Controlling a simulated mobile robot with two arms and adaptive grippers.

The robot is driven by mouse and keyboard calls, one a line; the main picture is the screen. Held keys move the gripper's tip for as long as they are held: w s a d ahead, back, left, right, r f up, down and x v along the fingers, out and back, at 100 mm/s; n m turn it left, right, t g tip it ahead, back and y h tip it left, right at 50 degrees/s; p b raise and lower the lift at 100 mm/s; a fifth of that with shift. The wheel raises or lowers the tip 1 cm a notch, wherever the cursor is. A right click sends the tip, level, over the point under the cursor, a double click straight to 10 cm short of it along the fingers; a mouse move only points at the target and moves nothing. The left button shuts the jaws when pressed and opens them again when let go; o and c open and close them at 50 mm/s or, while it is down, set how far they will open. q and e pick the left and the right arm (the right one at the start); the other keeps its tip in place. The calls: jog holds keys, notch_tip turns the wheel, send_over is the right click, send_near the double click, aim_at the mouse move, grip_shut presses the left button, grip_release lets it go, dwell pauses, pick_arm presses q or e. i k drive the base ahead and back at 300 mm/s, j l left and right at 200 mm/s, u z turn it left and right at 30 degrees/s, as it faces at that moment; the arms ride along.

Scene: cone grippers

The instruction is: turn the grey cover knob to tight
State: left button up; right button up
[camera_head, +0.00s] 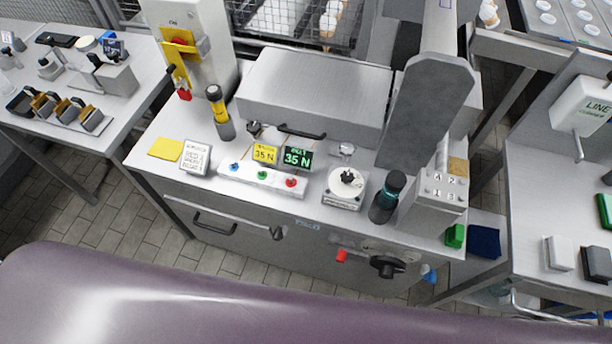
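A grey metal cover (315,88) with a black handle (301,131) sits at the back of the middle bench. A small dark knob (254,128) is at its front left and a small grey knob (346,149) at its front right. A dark dial knob (347,179) stands on a white base in front of the cover. I cannot tell for sure which is the grey cover knob, and no tight marking is readable. Neither of my grippers shows in the head view.
A large grey shape (425,110) hangs over the bench's right part. A smooth purple shape (290,300) fills the foreground.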

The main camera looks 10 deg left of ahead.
aim_at(347, 150)
jog(key=j+z, duration=0.35)
jog(key=j, duration=0.9)
